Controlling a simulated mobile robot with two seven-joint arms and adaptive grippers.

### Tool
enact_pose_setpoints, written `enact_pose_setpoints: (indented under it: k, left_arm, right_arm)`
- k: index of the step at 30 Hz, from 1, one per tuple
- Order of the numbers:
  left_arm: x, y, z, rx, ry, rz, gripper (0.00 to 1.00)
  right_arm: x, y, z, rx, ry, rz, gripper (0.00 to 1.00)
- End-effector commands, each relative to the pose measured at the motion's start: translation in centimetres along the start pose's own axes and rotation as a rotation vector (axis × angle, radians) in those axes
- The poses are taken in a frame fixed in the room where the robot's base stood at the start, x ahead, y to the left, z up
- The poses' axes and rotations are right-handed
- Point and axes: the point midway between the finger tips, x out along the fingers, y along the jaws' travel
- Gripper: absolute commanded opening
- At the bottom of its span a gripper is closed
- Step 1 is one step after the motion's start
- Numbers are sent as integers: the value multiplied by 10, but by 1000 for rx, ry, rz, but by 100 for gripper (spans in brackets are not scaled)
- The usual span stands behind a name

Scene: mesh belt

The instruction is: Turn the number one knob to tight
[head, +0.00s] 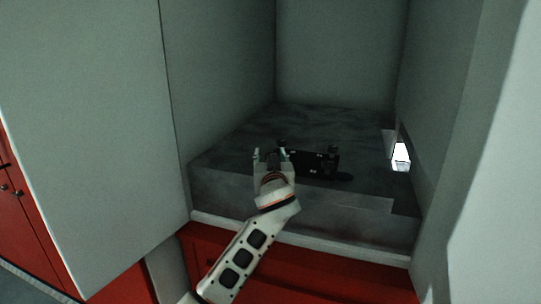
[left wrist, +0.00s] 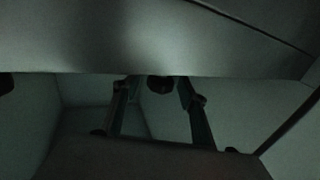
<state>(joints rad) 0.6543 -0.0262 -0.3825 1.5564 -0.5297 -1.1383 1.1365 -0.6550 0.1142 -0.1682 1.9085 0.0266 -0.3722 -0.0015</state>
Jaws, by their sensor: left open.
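A low black device (head: 318,164) sits on the dark stone counter inside the recess. A small dark round knob (head: 281,143) shows at its left end, just beyond my left gripper. My left gripper (head: 270,156) is open and holds nothing, close in front of the knob. In the left wrist view a dark round knob-like shape (left wrist: 160,84) shows between the spread fingers (left wrist: 157,96), apart from both. The number on the knob and its tight mark cannot be read. My right gripper is not in view.
The counter (head: 235,150) is mostly bare around the device. Grey walls (head: 335,55) close the recess at the back and both sides. A bright white patch (head: 401,155) shows at the right wall. Red cabinet fronts (head: 300,277) lie below the counter.

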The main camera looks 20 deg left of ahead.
Motion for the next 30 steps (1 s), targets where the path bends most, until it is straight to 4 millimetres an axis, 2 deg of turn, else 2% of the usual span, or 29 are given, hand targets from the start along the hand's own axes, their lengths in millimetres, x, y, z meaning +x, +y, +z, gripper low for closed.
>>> enact_pose_setpoints:
  k: [1,5,6,17,30]
  left_arm:
    - [0,0,0,0,0,0,40]
    - [0,0,0,0,0,0,6]
    - [0,0,0,0,0,0,3]
    - [0,0,0,0,0,39,3]
    - [0,-3,-1,3,3,334,3]
  right_arm:
    - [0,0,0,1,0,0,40]
    - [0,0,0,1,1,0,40]
    - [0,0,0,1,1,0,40]
    - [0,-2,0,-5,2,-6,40]
    - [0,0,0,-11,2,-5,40]
